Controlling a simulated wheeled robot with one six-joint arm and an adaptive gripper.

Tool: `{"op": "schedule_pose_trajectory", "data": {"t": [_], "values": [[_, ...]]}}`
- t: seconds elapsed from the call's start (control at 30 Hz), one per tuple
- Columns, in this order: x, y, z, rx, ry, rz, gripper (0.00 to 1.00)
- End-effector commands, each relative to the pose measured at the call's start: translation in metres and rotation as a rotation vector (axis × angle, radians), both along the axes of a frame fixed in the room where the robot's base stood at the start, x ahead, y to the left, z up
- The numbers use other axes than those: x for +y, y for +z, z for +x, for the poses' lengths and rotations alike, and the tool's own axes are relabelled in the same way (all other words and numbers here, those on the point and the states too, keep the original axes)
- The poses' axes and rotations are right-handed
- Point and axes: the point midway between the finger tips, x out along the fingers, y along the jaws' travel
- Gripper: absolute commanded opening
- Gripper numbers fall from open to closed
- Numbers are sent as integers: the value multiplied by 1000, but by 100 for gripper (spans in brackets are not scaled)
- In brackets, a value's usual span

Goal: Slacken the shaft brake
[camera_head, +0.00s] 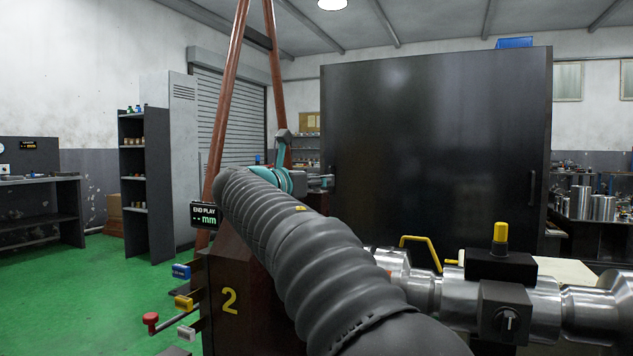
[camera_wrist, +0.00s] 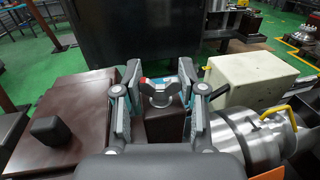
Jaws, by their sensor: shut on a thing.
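My gripper (camera_wrist: 159,76) shows in the wrist view, with one finger on each side of a grey winged knob (camera_wrist: 157,92). It is shut on this knob, which has a small red mark near its top. The knob sits on top of a dark brown block (camera_wrist: 166,124). The fingers partly hide the sides of the knob and block. In the head view my arm covers this area, and I cannot make out the knob there. No label marks the knob as the shaft brake.
A steel shaft assembly (camera_head: 459,293) with a yellow-capped black block (camera_head: 500,267) lies right of my arm. A yellow handle (camera_wrist: 278,112) and pale box (camera_wrist: 250,80) are right of the knob. A dark cabinet (camera_head: 440,150) stands behind. An END PLAY display (camera_head: 204,215) reads "-- mm".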

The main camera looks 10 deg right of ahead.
Motion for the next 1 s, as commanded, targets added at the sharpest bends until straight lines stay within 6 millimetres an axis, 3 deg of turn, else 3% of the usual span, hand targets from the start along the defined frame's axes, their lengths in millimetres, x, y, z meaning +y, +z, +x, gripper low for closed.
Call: {"op": "schedule_pose_trajectory", "data": {"t": [0.37, 1.0], "values": [[-2, 2, -1, -1, 118, -1, 6], [-4, 4, 0, 1, 674, 0, 6]]}}
